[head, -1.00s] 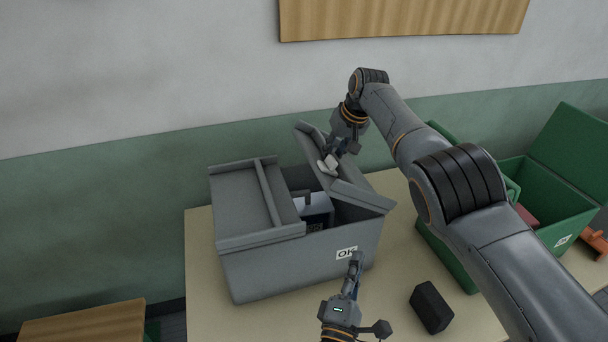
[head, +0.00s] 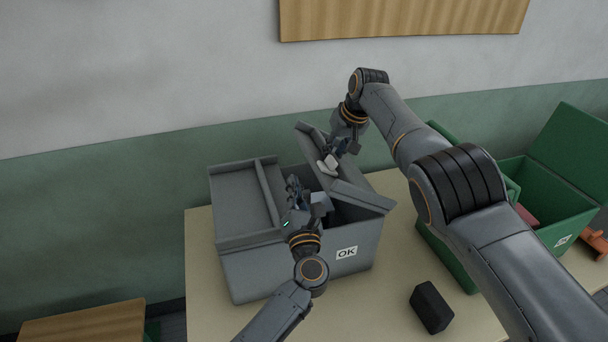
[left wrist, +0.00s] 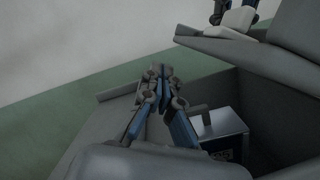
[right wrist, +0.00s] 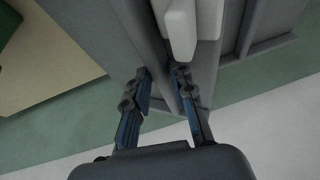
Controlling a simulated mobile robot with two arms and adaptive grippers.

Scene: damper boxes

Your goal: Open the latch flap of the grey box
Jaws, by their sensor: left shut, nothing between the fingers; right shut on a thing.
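The grey box (head: 295,270) stands on the table with an OK label on its front. Its right flap (head: 362,195), with a white latch piece (head: 327,164), is tilted up, leaving that side open. My right gripper (head: 335,146) is shut on this flap's upper edge beside the white piece; it shows close up in the right wrist view (right wrist: 163,80). The left flap (head: 240,205) lies flat across the box's left side. My left gripper (head: 293,183) is shut and empty above the opening, near the left flap's inner edge; it also shows in the left wrist view (left wrist: 160,75).
A light block with a dark handle (left wrist: 222,130) is inside the grey box. A black block (head: 431,307) lies on the table (head: 385,300) at the right front. An open green box (head: 540,205) stands at the right. The wall is close behind.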

